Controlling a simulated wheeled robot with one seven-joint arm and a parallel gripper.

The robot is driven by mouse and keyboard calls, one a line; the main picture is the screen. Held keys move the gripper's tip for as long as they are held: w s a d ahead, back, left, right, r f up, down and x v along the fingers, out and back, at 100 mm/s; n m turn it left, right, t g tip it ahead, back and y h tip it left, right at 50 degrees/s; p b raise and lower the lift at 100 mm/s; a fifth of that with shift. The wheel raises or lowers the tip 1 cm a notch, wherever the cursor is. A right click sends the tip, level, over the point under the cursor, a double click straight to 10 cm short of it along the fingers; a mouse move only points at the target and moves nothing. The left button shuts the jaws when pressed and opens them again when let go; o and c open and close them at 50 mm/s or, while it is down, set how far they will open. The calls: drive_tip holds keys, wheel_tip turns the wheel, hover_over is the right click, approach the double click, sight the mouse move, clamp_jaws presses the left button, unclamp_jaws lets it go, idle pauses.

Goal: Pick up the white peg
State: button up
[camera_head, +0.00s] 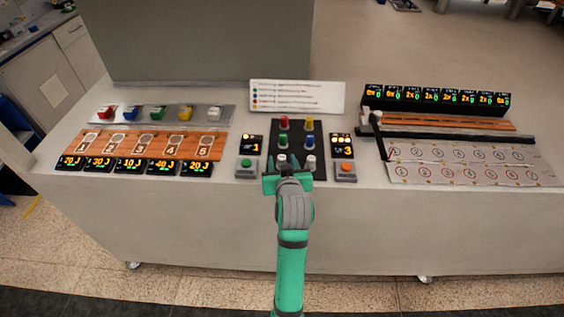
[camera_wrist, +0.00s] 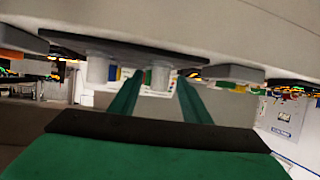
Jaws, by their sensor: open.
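Two white pegs stand in the front row of the black peg board (camera_head: 296,150): a left one (camera_head: 281,159) and a right one (camera_head: 309,161). My gripper (camera_head: 287,175) is at the board's front edge, close in front of the left white peg. The wrist view looks upside down, with the board at the top. There one white peg (camera_wrist: 160,76) shows between my two open green fingers, and the other white peg (camera_wrist: 97,69) lies outside them. The fingers hold nothing. I cannot tell how far the fingertips reach around the peg.
Behind stand red (camera_head: 283,121), yellow (camera_head: 309,122), green (camera_head: 283,139) and blue (camera_head: 309,142) pegs. Button boxes flank the board, green (camera_head: 246,168) left and orange (camera_head: 345,171) right. A wooden numbered strip (camera_head: 145,145) lies left, a numbered panel (camera_head: 470,163) right.

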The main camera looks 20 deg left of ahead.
drive_tip(key=shift+x, duration=0.8)
drive_tip(key=shift+c, duration=0.3)
drive_tip(key=shift+w, duration=0.1)
clamp_jaws()
